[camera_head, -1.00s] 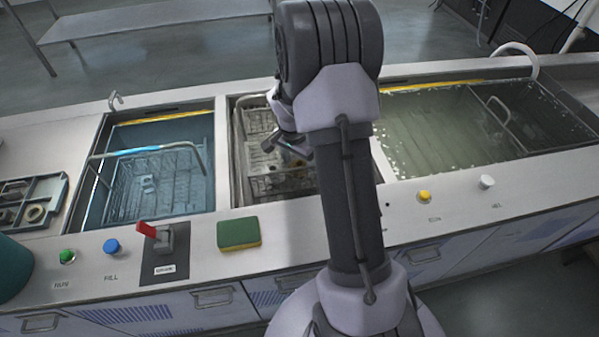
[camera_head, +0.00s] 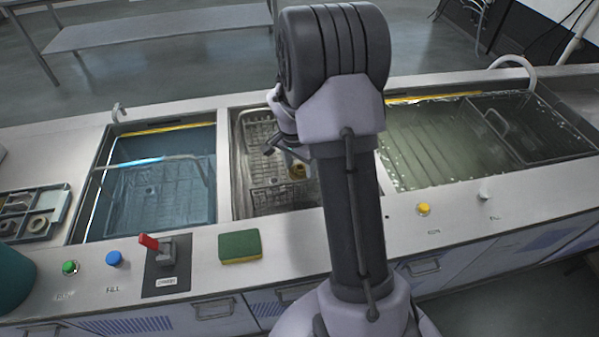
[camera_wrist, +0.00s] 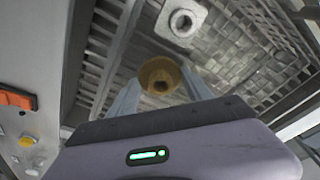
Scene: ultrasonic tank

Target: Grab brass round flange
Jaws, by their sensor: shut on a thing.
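The brass round flange (camera_wrist: 160,76) shows in the wrist view as a round, hollow brass piece held between the two fingers of my gripper (camera_wrist: 158,88). In the head view the flange (camera_head: 298,171) is a small brass spot beside my arm, over the middle tank. My gripper is shut on it. The wire basket (camera_wrist: 235,60) in the middle tank lies below. My arm hides part of the gripper and the right part of that tank in the head view.
A pale square part with a round hole (camera_wrist: 181,22) lies in the basket. The left tank (camera_head: 150,185) holds blue liquid and a basket. The right tank (camera_head: 425,150) holds greenish liquid. A green sponge (camera_head: 239,246) and a red-handled switch (camera_head: 150,243) are on the front ledge.

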